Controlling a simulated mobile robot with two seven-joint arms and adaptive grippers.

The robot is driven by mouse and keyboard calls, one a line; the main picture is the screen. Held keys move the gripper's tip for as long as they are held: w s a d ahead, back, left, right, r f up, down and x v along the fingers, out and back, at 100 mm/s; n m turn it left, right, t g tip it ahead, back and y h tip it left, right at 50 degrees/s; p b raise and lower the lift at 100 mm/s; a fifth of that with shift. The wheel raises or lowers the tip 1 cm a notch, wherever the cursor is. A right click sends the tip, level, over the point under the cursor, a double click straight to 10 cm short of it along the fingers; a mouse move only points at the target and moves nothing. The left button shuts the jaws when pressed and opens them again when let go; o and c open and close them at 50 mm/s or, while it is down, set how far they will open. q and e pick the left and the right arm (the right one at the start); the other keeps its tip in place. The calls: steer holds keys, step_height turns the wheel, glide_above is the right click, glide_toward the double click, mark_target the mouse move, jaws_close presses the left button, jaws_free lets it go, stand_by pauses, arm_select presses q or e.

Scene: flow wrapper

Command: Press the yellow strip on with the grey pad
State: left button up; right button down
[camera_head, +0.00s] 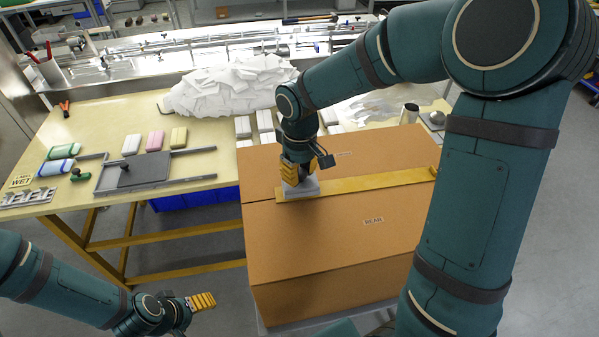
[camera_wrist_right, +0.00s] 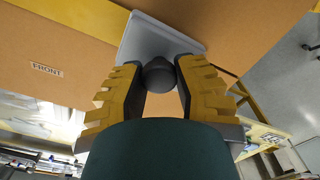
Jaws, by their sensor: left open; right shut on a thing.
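The yellow strip (camera_head: 375,183) lies along the top of a big brown carton (camera_head: 310,240), over the seam between its flaps. In the right wrist view the pad (camera_wrist_right: 150,38) sits flat against the carton, with the strip (camera_wrist_right: 75,25) running off to the left. My left gripper (camera_head: 203,301) is open and empty at lower left, away from the carton.
My right arm covers the carton's right side. Floor is clear between carton and left gripper.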

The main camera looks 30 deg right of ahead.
steer(key=shift+r+p, duration=2.4)
steer(key=shift+r, duration=0.7)
stand_by(0.4)
